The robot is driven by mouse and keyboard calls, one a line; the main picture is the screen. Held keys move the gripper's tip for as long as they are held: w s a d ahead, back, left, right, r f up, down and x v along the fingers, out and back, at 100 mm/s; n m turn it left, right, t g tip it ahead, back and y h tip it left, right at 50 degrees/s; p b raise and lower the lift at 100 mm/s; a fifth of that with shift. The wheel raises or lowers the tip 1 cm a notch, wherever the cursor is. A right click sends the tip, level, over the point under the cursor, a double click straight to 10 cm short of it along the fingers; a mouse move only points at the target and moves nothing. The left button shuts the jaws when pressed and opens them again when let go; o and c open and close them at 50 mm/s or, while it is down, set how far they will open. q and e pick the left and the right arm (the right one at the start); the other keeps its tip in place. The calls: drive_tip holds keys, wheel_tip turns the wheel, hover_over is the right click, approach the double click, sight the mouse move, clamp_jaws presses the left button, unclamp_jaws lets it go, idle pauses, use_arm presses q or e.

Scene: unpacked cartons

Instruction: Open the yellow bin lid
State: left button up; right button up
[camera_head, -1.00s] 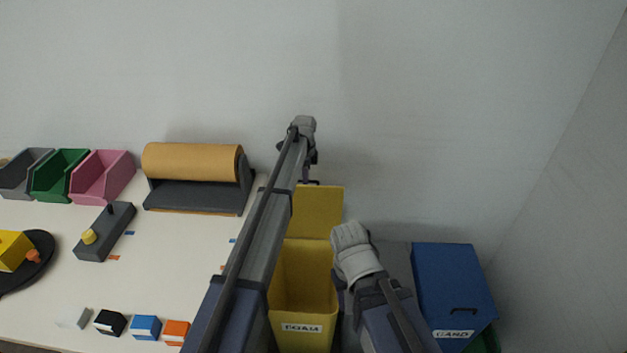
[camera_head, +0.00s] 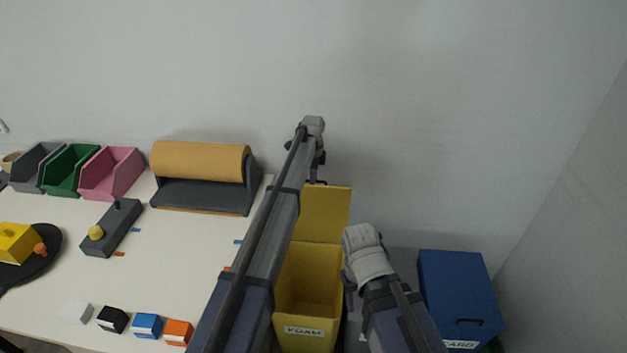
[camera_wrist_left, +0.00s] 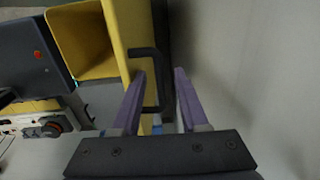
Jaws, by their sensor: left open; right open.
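The yellow bin (camera_head: 305,331), labelled FOAM, stands right of the table, and its inside shows. Its yellow lid (camera_head: 328,215) stands raised at the back, against the wall side. My left gripper (camera_head: 316,181) is by the lid's top edge, partly hidden behind its own wrist. In the left wrist view my left gripper (camera_wrist_left: 158,95) is open, with the lid's black handle (camera_wrist_left: 153,80) between or just in front of its fingers; contact is unclear. The lid (camera_wrist_left: 123,40) shows there too. My right gripper (camera_head: 350,288) is beside the yellow bin's right side, its fingers mostly hidden.
A blue bin (camera_head: 457,290) with a shut lid stands to the right. The white table (camera_head: 60,295) at left holds a brown roll on a dark holder (camera_head: 200,165), pink, green and grey trays, and small coloured boxes. A wall stands close behind the lid.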

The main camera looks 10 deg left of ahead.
use_arm(q)
drive_tip(key=shift+r, duration=0.1)
drive_tip(key=r+p, duration=0.7)
drive_tip(key=p, duration=0.1)
drive_tip(key=shift+s+r, duration=0.2)
drive_tip(key=shift+r, duration=0.15)
drive_tip(key=s+d+n, duration=0.1)
drive_tip(key=s+n, duration=0.3)
drive_tip(key=s, duration=1)
drive_tip(key=s+d+n, duration=0.2)
drive_tip(key=s+n, duration=0.3)
drive_tip(key=s, duration=1)
drive_tip(key=s+d+n+y, duration=0.1)
drive_tip(key=s+n, duration=0.4)
drive_tip(key=s, duration=1)
drive_tip(key=shift+d+g, duration=0.25)
drive_tip(key=shift+g, duration=0.15)
drive_tip(key=shift+a, duration=0.1)
